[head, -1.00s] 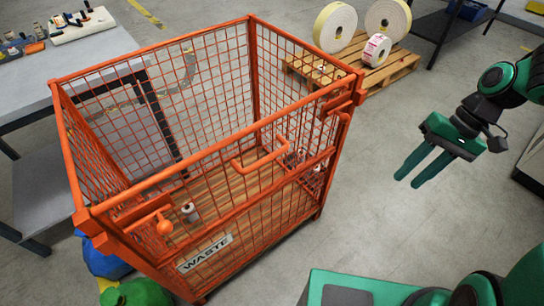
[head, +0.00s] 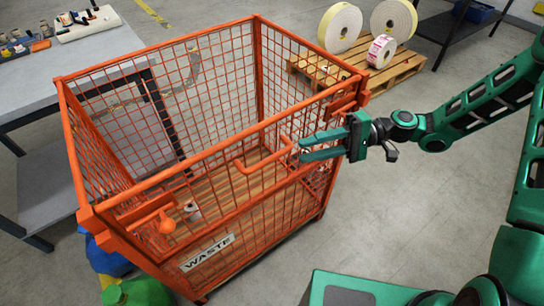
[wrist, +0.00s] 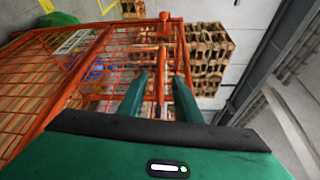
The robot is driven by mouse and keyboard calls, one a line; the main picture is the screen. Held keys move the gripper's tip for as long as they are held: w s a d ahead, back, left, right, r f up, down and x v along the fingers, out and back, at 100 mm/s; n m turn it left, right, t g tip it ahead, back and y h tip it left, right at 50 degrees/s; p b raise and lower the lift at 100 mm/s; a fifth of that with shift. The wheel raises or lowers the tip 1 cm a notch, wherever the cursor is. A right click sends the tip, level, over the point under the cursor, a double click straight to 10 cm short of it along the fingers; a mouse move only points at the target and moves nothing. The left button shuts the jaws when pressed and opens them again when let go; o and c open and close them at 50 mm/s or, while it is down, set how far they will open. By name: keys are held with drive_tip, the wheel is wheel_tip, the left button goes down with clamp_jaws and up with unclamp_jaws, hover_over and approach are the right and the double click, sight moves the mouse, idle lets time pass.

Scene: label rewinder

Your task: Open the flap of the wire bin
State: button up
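The orange wire bin (head: 155,179) stands in the middle of the head view. Its front mesh flap (head: 265,215) stands upright and looks closed, with a WASTE plate (head: 207,252) low on it. A bent orange handle (head: 240,166) shows on the front side. An orange latch knob (head: 166,224) is at the left end. My gripper (head: 302,149) is at the right part of the front, its fingertips close to the handle's right end. In the wrist view the fingers (wrist: 160,92) are apart, with an orange bar between or behind them; contact cannot be told.
A grey workbench (head: 105,50) stands left of the bin. A pallet (head: 400,68) with label rolls is behind to the right. Blue and green bags (head: 145,292) lie at the bin's front left. The floor right of the bin (head: 400,210) is clear.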

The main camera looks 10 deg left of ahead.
sight(270, 157)
drive_tip(key=x, duration=1)
drive_tip(key=shift+s+a, duration=0.2)
drive_tip(key=shift+a, duration=0.15)
clamp_jaws()
